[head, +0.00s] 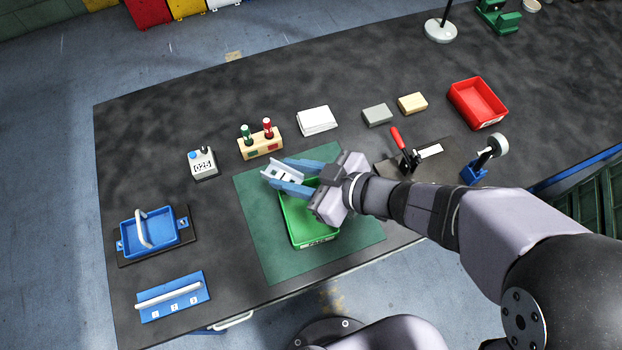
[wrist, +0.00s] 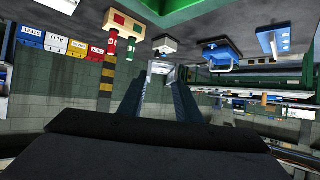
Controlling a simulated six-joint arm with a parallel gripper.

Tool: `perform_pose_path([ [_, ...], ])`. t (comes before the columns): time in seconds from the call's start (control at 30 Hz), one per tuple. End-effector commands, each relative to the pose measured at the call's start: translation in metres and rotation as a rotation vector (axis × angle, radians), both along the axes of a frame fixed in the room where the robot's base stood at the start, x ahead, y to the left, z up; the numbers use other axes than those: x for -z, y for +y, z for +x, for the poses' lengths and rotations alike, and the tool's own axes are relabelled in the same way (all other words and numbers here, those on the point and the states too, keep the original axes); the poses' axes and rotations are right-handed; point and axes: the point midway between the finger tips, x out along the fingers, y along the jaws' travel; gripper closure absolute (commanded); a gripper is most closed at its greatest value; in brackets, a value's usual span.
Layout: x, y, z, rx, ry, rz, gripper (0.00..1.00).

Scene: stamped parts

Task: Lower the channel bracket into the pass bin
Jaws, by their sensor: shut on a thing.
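The pass bin is the green open bin (head: 318,236) with a label on its near wall, standing on a green mat (head: 262,240). My gripper (head: 282,176) reaches in from the right, above the bin's far end. Its blue fingers are shut on the channel bracket (head: 284,171), a pale metal piece at the fingertips. The bracket is over the bin's far left corner or just beyond it; I cannot tell its exact height. In the wrist view the bracket (wrist: 161,69) sits between the fingertips. My gripper hides part of the bin.
A wooden block (head: 260,147) with green and red stamps and a counter (head: 202,164) stand near the bracket. A blue tray (head: 150,232) is at left, a red bin (head: 478,103) at right. A red-handled clamp (head: 402,148) is right of the mat.

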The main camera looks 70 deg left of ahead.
Motion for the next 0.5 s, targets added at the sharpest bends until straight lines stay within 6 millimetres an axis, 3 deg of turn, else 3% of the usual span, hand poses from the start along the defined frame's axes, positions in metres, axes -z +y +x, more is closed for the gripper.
perform_pose_path([
  [0.03, 0.013, 0.000, 0.000, 0.000, 0.000, 0.001, 0.96],
  [0.2, 0.033, 0.000, 0.000, 0.000, 0.000, 0.002, 0.96],
  [0.5, 0.057, 0.000, 0.000, 0.000, 0.000, 0.002, 0.96],
])
